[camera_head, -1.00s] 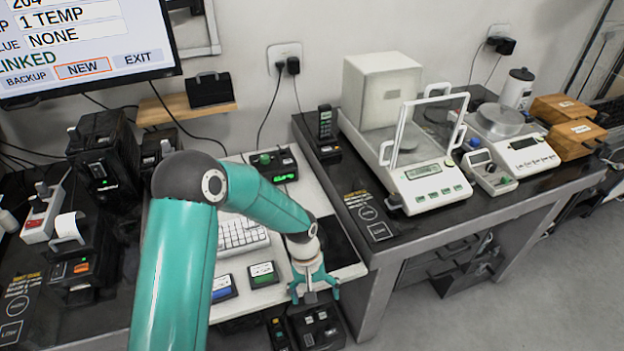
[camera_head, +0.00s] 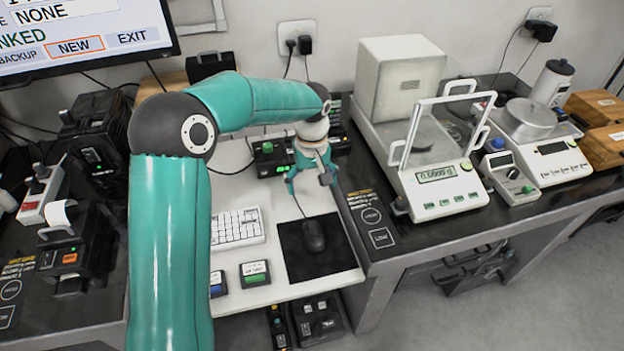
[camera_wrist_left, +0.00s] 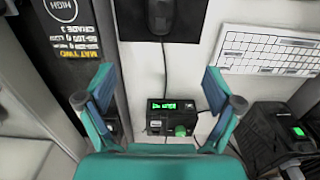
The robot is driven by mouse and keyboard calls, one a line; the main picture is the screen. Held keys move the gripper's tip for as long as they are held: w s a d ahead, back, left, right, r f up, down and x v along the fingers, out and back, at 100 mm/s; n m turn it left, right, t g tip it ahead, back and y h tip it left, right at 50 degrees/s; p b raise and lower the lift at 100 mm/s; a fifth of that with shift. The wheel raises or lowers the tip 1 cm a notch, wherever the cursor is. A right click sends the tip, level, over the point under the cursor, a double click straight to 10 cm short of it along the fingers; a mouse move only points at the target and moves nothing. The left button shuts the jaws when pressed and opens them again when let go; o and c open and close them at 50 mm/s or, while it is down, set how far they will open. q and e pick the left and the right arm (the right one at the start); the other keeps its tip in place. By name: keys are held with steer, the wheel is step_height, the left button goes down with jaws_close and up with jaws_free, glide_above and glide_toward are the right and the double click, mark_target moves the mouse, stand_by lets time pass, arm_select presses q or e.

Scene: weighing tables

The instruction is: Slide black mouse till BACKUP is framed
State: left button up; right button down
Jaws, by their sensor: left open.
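The black mouse (camera_head: 313,235) sits on a black mouse pad (camera_head: 336,264) on the white table, its cable running back toward my gripper. My left gripper (camera_head: 310,183) is open and empty, over the table behind the mouse and apart from it. In the left wrist view, the mouse (camera_wrist_left: 160,16) shows at the top edge, beyond the open fingers (camera_wrist_left: 158,102). On the monitor (camera_head: 85,52), an orange frame is around NEW; BACKUP, cut by the picture's left edge, has no orange frame. My right gripper is not in view.
A white keyboard (camera_head: 237,227) lies left of the pad. Small boxes with a green and a blue button (camera_head: 255,273) stand in front of it. A box with a green display (camera_head: 268,158) is beside my gripper. A balance (camera_head: 437,178) stands on the right table.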

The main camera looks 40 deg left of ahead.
mark_target(305, 226)
arm_select(q)
steer(key=shift+f, duration=0.2)
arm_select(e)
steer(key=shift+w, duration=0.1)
arm_select(q)
step_height(305, 226, down, 17)
steer(key=shift+r+p, duration=0.2)
steer(key=shift+p, duration=0.85)
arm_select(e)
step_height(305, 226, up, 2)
arm_select(q)
steer(key=c, duration=1.3)
steer(key=shift+s+a+b, duration=0.35)
steer(key=shift+s+a, duration=0.3)
steer(key=shift+s+a+b, duration=0.3)
steer(key=shift+s+a, duration=0.6)
steer(key=shift+s, duration=0.2)
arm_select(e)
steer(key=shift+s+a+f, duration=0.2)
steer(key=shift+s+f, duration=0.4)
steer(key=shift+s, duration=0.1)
arm_select(q)
steer(key=o, duration=1.3)
